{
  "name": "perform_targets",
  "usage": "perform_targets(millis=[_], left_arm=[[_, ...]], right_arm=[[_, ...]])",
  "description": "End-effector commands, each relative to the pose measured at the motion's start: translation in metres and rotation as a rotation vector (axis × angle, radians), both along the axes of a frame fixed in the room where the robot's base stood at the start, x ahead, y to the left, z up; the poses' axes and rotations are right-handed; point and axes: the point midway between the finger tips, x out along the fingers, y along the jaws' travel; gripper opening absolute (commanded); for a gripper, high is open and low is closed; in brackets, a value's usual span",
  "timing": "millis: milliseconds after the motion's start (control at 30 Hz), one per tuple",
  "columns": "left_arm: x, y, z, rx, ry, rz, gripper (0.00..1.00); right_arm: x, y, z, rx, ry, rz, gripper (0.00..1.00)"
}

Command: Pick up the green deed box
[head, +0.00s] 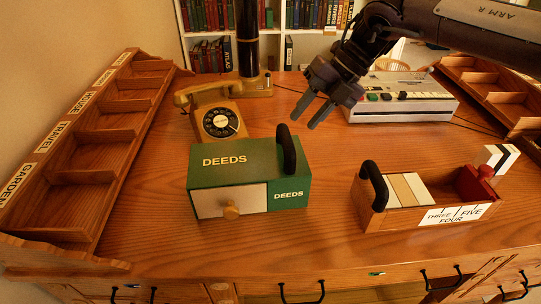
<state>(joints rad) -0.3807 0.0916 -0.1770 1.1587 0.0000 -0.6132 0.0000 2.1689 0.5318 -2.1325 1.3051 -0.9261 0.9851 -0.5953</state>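The green deed box (232,160) stands on the wooden desk left of centre. It is lettered DEEDS on top and on its front right part. A pale front panel with a round wooden knob (230,211) fills the front left. A black upright handle (287,149) is at its right side. My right gripper (306,121) comes in from the upper right and hangs above the desk, behind and right of the handle in the picture. Its two dark fingers are apart with nothing seen between them. It appears clear of the box. My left gripper is not in view.
A tan dial telephone (217,121) stands behind the box. A wooden tray (407,213) with a black handle is at right, and a white machine (402,98) behind it. Labelled sorting racks line the left (98,139) and right sides. Desk between box and tray is clear.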

Motion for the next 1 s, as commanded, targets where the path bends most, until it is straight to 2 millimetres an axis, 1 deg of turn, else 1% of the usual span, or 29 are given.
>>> perform_targets(millis=[67, 267, 367, 500, 600, 700, 900, 933, 1000], left_arm=[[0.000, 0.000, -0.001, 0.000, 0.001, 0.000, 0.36], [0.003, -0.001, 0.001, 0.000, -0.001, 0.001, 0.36], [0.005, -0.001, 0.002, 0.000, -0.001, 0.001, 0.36], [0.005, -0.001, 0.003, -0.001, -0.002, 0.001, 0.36], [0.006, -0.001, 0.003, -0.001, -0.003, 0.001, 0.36], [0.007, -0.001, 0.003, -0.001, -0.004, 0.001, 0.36], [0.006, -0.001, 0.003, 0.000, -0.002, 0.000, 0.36], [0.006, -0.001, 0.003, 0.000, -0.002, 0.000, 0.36], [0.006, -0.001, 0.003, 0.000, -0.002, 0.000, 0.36]], right_arm=[[0.000, 0.002, -0.004, -0.001, 0.001, 0.000, 0.32], [-0.001, 0.014, -0.022, -0.001, 0.002, 0.000, 0.32], [0.000, 0.022, -0.031, -0.001, 0.002, 0.002, 0.32], [0.003, 0.036, -0.048, -0.002, 0.003, 0.001, 0.32], [0.002, 0.042, -0.058, -0.002, 0.002, 0.000, 0.32], [0.002, 0.046, -0.063, -0.001, 0.001, 0.000, 0.32], [0.002, 0.046, -0.063, -0.001, 0.000, -0.001, 0.32], [0.002, 0.046, -0.063, -0.001, 0.000, -0.001, 0.31], [0.002, 0.046, -0.063, -0.001, 0.000, -0.001, 0.22]])
